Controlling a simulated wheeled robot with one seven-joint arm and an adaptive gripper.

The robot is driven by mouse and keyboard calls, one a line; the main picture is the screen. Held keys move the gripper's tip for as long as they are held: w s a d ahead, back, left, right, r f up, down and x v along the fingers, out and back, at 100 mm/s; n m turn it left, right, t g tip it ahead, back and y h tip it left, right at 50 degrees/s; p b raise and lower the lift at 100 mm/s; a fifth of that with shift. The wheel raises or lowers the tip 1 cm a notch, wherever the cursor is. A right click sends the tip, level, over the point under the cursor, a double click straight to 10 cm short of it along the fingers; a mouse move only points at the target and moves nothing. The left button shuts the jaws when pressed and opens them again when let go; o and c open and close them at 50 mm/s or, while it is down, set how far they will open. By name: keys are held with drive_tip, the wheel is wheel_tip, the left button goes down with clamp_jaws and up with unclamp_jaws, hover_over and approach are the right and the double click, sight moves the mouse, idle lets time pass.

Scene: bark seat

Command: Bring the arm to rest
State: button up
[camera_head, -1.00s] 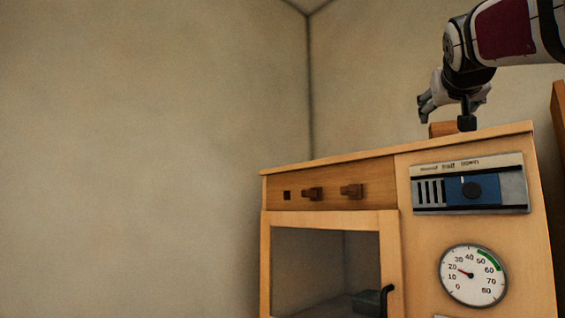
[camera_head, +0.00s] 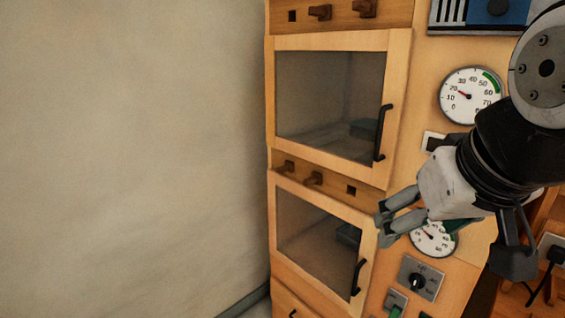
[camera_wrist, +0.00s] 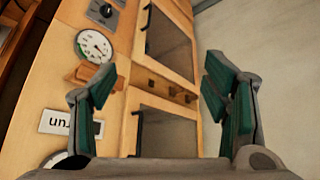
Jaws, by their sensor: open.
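My gripper (camera_head: 384,226) hangs at the right of the head view, in front of the wooden cabinet's lower part, with its fingers pointing left. In the wrist view its two green-padded fingers (camera_wrist: 165,95) stand wide apart with nothing between them. The arm behind it comes down from the upper right and covers part of the cabinet's panel. The gripper partly hides the lower gauge (camera_head: 433,240). I cannot tell whether the fingers touch the cabinet.
The wooden cabinet (camera_head: 400,165) has an upper glass door (camera_head: 330,100) and a lower glass door (camera_head: 318,235), both shut, with black handles. An upper gauge (camera_head: 470,95), a knob switch (camera_head: 418,279) and a green switch (camera_head: 396,303) are on its panel. Open space lies left, before a bare wall (camera_head: 120,150).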

drive_tip(key=s+a+f+g, duration=0.1)
drive_tip(key=s+f, duration=0.3)
drive_tip(key=f, duration=0.2)
drive_tip(key=shift+s+a+n+y, duration=0.25)
drive_tip(key=shift+s+n+y, duration=0.15)
drive_tip(key=shift+r, duration=0.1)
